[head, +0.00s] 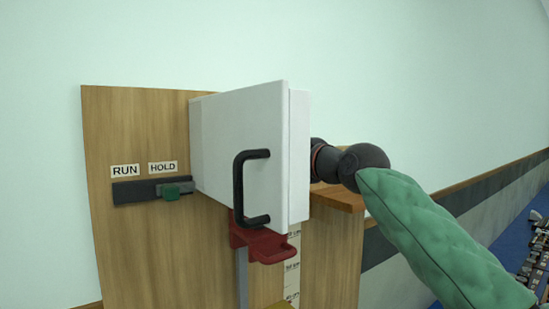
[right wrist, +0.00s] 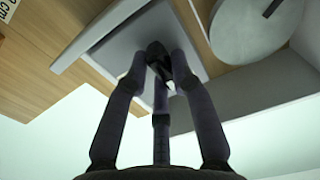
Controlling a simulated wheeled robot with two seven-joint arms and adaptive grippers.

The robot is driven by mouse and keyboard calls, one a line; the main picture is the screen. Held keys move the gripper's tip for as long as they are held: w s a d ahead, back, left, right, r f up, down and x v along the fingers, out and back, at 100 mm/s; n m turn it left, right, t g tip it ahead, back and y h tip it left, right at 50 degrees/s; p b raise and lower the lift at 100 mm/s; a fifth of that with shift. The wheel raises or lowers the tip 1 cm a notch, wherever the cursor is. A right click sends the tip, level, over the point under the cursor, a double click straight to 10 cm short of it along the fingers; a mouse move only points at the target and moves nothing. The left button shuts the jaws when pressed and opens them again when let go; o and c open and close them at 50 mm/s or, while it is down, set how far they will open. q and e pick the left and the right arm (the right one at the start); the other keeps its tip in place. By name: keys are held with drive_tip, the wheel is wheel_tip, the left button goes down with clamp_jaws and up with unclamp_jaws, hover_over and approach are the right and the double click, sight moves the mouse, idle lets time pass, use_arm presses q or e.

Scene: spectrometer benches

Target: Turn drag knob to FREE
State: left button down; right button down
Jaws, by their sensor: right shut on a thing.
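The drag knob (right wrist: 157,52) appears as a small dark knob in the right wrist view, against a light grey square panel (right wrist: 112,48). The fingers of my right gripper (right wrist: 158,72) close in around it and are shut on it. Its pointer and any FREE marking cannot be read. In the head view, my right arm with its green sleeve reaches in from the right. Its dark wrist is beside the white box, which hides the gripper's fingers and the knob. My left gripper is in neither view.
The white box (head: 240,145) has a black handle (head: 240,188) and stands against a wooden board (head: 140,235). A red bracket (head: 262,243) is under the box.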

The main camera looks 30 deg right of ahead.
drive_tip(key=shift+w+f, duration=0.1)
drive_tip(key=shift+f, duration=0.05)
idle(0.3)
drive_tip(key=c, duration=1)
unclamp_jaws()
drive_tip(key=shift+c, duration=0.2)
drive_tip(key=s, duration=1.2)
drive_tip(key=shift+d, duration=0.45)
